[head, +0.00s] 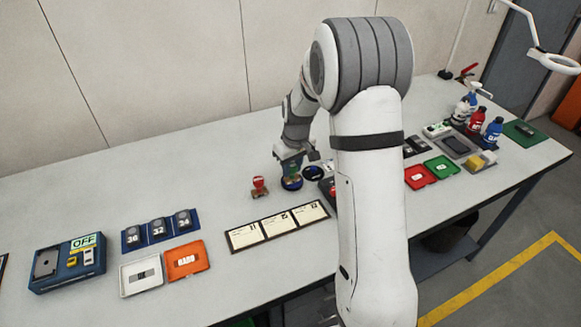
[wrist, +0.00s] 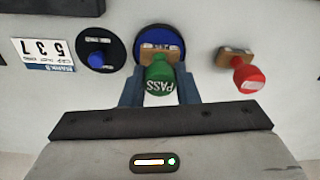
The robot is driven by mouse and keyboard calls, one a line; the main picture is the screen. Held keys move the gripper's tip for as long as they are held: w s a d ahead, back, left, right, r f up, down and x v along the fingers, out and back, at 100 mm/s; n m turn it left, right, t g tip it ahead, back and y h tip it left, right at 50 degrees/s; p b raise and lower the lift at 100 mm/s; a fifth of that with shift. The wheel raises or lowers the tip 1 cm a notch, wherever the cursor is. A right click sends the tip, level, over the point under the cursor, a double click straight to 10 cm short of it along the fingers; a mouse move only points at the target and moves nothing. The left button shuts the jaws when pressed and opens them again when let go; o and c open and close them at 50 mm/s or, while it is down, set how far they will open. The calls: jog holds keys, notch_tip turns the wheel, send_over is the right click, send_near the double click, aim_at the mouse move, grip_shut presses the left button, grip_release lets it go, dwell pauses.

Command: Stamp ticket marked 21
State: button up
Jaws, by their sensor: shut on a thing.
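My gripper (wrist: 160,92) is shut on a green stamp marked PASS (wrist: 158,82), its handle between the fingers. The stamp's wooden block is over the round blue ink pad (wrist: 174,43); I cannot tell whether they touch. In the head view my gripper (head: 290,165) is over the ink pad (head: 291,184). A tray with three cream tickets (head: 278,227) lies in front of it, nearer the table's front edge. The ticket numbers are too small to read surely. A red stamp (wrist: 249,75) stands apart to the right in the wrist view; it also shows in the head view (head: 259,186).
A dark round lid with a blue knob (wrist: 96,48) and a card reading 537 (wrist: 44,52) lie beside the pad. White (head: 141,277) and orange (head: 187,261) trays are at left, with red and green trays (head: 441,168) at right. Bare table lies left of the red stamp.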

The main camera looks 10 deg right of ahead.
dwell(0.5)
jog(key=shift+r+p, duration=2.1)
jog(key=shift+r, duration=1.4)
jog(key=shift+f, duration=0.1)
